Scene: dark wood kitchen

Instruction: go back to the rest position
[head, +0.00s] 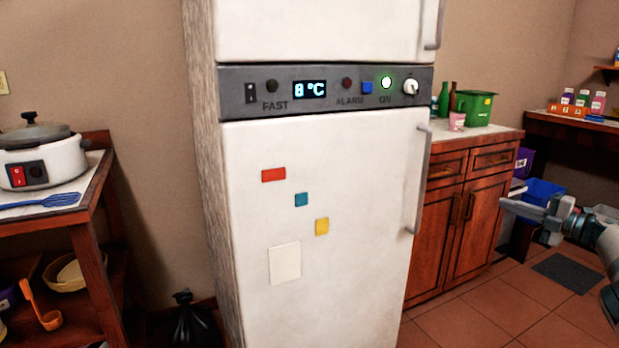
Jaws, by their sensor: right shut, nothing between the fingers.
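My right gripper (527,209) is at the right side of the head view, with its arm coming in from the right edge. Its fingers point left and are shut with nothing between them. It is in front of the wooden cabinet and the blue bin, touching nothing that I can see. My left gripper is not in view.
A white fridge (350,220) stands in the middle, its doors shut, its panel reading 8 °C. A shelf unit (95,215) with a cooker (42,160) stands left. A wooden cabinet (468,225) and blue bin (543,192) stand right.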

